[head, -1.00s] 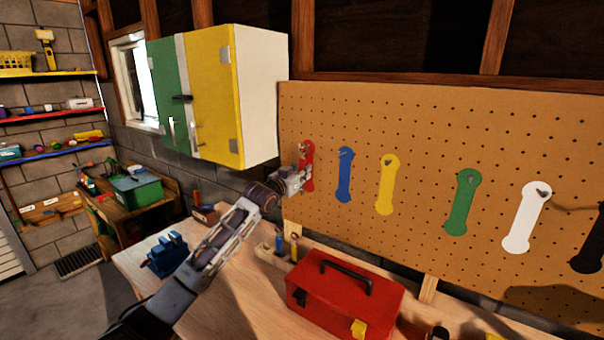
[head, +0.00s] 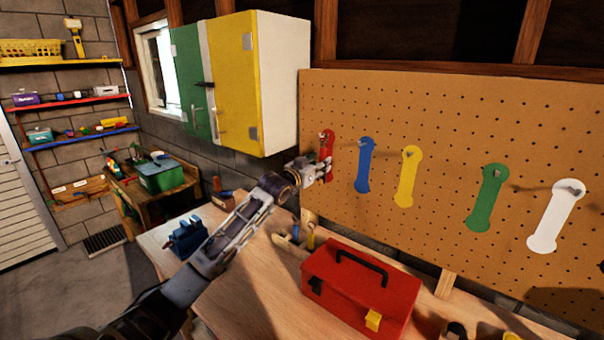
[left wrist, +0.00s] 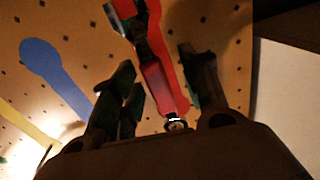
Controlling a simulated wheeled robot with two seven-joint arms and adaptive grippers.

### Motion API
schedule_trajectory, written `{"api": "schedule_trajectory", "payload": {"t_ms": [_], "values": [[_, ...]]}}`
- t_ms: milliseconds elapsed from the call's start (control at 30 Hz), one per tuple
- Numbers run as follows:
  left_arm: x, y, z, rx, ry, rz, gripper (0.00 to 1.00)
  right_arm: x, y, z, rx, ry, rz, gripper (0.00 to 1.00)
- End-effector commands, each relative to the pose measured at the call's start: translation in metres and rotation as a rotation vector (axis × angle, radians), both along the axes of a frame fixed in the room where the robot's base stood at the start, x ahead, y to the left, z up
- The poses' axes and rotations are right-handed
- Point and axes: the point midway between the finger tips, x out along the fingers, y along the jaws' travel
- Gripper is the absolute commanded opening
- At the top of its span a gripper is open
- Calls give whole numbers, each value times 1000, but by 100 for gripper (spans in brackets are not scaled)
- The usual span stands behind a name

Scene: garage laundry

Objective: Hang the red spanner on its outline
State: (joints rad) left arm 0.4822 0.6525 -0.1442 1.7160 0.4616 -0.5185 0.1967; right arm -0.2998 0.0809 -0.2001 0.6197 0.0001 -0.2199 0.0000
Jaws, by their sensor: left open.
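The red outline (head: 329,140) is at the left end of the pegboard (head: 440,120). My left gripper (head: 322,170) is at it, partly covering its lower part. In the left wrist view the red spanner (left wrist: 163,88) lies between the spread fingers of my left gripper (left wrist: 160,92), in front of the brighter red outline (left wrist: 168,40). The fingers stand apart from its handle on both sides. Its upper end looks dark and is partly hidden, so I cannot tell how it sits on the hook. My right gripper is not in view.
Blue (head: 365,165), yellow (head: 408,178), green (head: 486,198) and white (head: 556,217) outlines follow to the right. A red toolbox (head: 360,290) and a blue vise (head: 187,238) stand on the workbench (head: 240,290). A yellow-green cabinet (head: 232,90) hangs above left.

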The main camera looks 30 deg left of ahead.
Motion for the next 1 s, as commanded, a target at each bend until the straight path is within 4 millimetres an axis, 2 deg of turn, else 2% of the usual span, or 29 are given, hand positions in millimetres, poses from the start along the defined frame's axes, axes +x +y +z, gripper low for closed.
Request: {"api": "schedule_trajectory", "payload": {"t_ms": [1000], "values": [[-79, 7, 0, 2, 1, 0, 45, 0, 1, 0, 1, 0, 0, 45]]}}
